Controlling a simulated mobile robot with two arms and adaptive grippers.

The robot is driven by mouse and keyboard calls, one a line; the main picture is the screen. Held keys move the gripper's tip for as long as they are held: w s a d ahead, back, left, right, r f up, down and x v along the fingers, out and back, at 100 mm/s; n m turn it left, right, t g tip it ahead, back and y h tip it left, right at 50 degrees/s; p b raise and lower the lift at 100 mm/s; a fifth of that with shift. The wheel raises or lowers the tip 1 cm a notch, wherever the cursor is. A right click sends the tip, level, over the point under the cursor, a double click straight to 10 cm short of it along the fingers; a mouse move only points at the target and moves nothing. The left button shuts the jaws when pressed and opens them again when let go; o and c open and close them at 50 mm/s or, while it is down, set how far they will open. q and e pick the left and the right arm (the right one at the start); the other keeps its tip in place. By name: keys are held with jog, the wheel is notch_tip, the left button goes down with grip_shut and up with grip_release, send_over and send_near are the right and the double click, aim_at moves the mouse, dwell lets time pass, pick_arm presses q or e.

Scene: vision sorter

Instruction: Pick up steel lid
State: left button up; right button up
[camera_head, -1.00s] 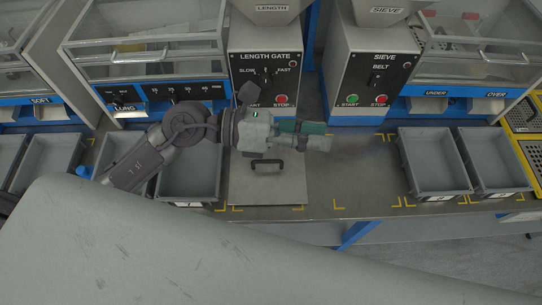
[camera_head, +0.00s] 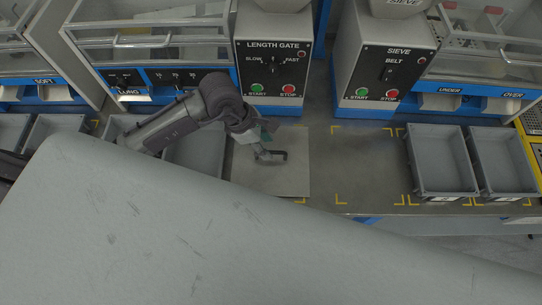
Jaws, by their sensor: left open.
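The steel lid (camera_head: 268,181) is a flat grey square plate lying on the bench below the LENGTH GATE panel. Its dark handle (camera_head: 271,156) stands near the plate's upper part. My left gripper (camera_head: 262,151) comes in from the left and is over the handle, pointing down towards it. The gripper's fingers are open, and they partly hide the handle. I cannot tell whether they touch it. My right gripper is not in view.
Grey bins (camera_head: 198,153) stand left of the lid, and more grey bins (camera_head: 441,192) stand at the right. The LENGTH GATE box (camera_head: 272,52) and SIEVE box (camera_head: 388,50) rise behind. Bare bench (camera_head: 365,165) with yellow corner marks lies right of the lid.

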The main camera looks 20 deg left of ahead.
aim_at(270, 151)
pick_arm(q)
jog(key=x, duration=0.3)
jog(key=p+x, duration=0.1)
jog(key=x, duration=0.1)
jog(key=shift+w+a+f, duration=0.1)
jog(key=shift+a+f, duration=0.15)
jog(key=shift+f, duration=0.2)
jog(key=shift+c, duration=0.2)
grip_shut()
